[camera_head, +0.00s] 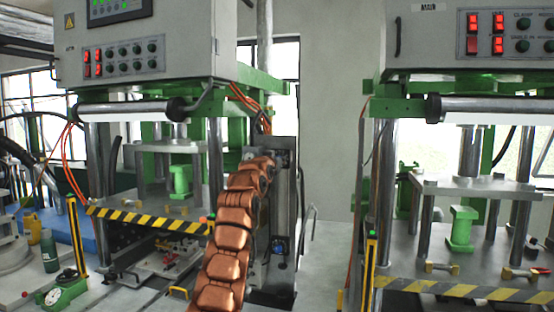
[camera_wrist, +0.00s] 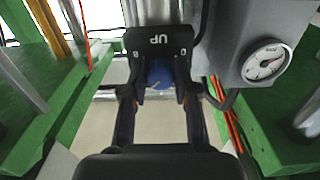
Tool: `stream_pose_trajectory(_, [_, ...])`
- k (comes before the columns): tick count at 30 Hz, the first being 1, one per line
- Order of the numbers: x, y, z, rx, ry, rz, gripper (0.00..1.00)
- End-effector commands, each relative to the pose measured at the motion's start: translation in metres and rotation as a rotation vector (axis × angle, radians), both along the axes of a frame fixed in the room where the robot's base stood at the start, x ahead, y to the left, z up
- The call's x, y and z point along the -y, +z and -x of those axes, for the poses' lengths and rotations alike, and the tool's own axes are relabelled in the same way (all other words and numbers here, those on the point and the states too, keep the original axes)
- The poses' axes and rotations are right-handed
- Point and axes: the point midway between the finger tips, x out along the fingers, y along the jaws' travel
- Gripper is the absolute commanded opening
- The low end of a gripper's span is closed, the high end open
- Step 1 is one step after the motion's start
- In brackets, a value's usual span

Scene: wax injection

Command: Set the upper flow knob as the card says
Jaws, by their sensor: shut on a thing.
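The blue upper flow knob (camera_wrist: 159,73) sits at the middle of the wrist view, below a dark plate (camera_wrist: 160,42) that reads "UP" upside down. The plate has small white marks at both sides, and a short light line shows on the knob's face. My gripper (camera_wrist: 159,90) has one finger on each side of the knob and is shut on it. In the head view my copper-coloured arm hides my gripper and the upper knob. A second blue knob (camera_head: 280,246) shows lower on the grey panel (camera_head: 284,200). I cannot make out a card.
A round dial gauge (camera_wrist: 266,62) is on the grey housing right of the knob. Green machine beams flank both sides in the wrist view. In the head view, presses with striped ledges (camera_head: 148,220) stand left and right of my arm, with orange hoses nearby.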

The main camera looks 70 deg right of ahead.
Motion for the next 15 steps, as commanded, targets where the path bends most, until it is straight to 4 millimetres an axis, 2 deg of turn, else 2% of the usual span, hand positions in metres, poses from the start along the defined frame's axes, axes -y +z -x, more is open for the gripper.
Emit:
stream_pose_trajectory(7, [0.0009, -0.0018, 0.0013, 0.136, -0.004, -0.020, 0.00])
stream_pose_trajectory(15, [0.0009, -0.0023, 0.0013, 0.203, -0.004, -0.027, 0.00])
